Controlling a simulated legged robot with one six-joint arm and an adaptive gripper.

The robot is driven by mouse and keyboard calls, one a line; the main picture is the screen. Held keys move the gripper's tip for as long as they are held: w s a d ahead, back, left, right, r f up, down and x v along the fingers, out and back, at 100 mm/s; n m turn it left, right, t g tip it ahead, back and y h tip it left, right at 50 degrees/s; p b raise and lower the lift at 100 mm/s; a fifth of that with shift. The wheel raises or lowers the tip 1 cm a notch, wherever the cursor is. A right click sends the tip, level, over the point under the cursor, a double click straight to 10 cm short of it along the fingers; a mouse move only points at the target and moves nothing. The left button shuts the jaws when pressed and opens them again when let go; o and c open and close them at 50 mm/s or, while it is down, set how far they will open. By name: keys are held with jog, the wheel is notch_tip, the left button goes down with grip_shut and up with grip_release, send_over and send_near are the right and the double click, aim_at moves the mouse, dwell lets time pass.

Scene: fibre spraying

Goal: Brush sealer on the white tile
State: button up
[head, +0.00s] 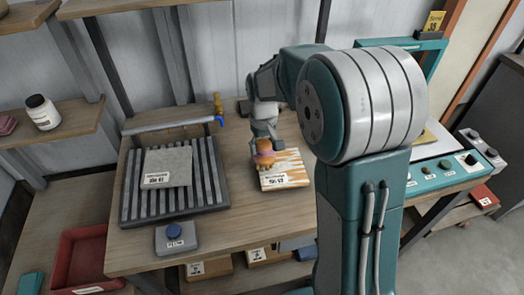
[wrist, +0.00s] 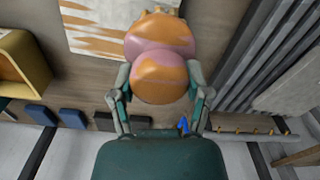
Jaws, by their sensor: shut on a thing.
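My gripper (wrist: 160,88) is shut on a rounded orange and pink-purple object (wrist: 160,50), with a finger on each side of it. Its far end looks tan and jagged; I cannot tell for certain that it is a brush. In the head view the held object (head: 264,154) is at the upper left edge of a white tile (head: 290,168) with orange-brown streaks and a label. The tile lies flat on the wooden table. In the wrist view the streaked tile (wrist: 90,28) lies beyond the held object. I cannot tell whether they touch.
A ribbed grey rack (head: 130,195) with a labelled grey slab (head: 168,165) stands left, below a bar with a blue valve (head: 219,121). A blue-button box (head: 175,237) sits at the front. A teal control panel (head: 450,172) stands right. Bare table (head: 225,240) shows in front.

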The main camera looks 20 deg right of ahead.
aim_at(269, 140)
jog(key=shift+d+r, duration=0.9)
jog(key=shift+r, duration=0.6)
jog(key=shift+a+r, duration=0.4)
jog(key=shift+r, duration=0.25)
jog(key=shift+a+r, duration=0.4)
jog(key=shift+r, duration=0.2)
jog(key=shift+d, duration=0.55)
jog(key=shift+a, duration=0.4)
